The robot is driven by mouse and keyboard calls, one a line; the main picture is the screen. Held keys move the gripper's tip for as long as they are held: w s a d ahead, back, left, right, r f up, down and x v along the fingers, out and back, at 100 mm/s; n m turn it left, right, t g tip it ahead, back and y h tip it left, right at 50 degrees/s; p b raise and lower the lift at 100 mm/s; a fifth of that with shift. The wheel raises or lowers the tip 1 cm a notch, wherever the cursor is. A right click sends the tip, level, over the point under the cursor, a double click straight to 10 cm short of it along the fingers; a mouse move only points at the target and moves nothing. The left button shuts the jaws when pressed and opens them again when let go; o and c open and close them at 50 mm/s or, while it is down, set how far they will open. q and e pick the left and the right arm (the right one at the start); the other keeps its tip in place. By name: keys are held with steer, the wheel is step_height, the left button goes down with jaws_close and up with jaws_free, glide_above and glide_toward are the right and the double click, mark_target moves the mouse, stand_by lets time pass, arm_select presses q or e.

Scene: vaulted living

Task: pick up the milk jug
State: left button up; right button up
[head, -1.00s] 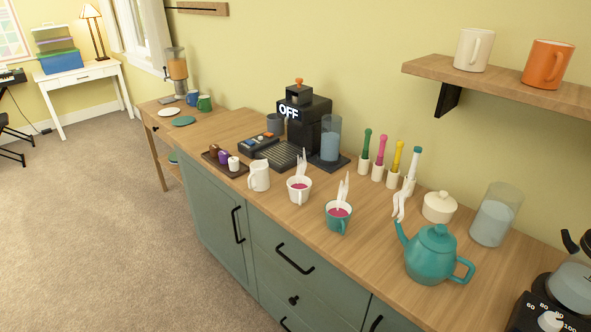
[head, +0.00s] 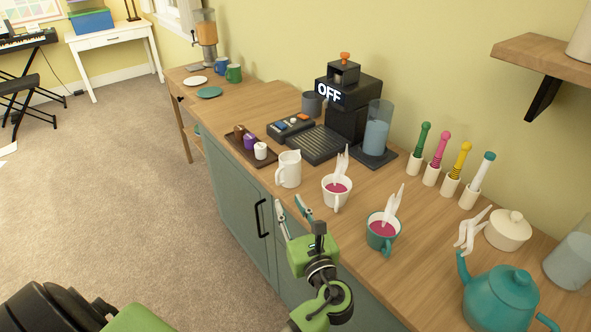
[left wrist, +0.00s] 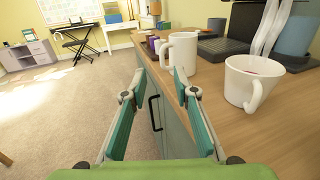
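The milk jug (head: 289,169) is a small white pitcher standing upright on the wooden counter, near its front edge. It also shows in the left wrist view (left wrist: 183,54), just beyond my fingertips. My left gripper (head: 289,207) is open and empty, in front of the counter edge and on the near side of the jug. In the left wrist view the two teal-padded fingers (left wrist: 155,82) are spread apart, with a gap between them and the jug. My right gripper is not in view.
A white steaming cup (head: 337,190) stands right of the jug, and a teal steaming cup (head: 381,232) is nearer. A dark tray (head: 264,162) with small pots is left of the jug. The coffee machine (head: 349,107) stands behind. A teal teapot (head: 499,296) is at right.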

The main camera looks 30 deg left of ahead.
mark_target(278, 179)
arm_select(q)
steer(key=x, duration=0.7)
steer(key=f+p+x, duration=0.1)
steer(key=x, duration=0.2)
steer(key=shift+w, duration=0.3)
steer(key=shift+r, duration=0.15)
jaws_close()
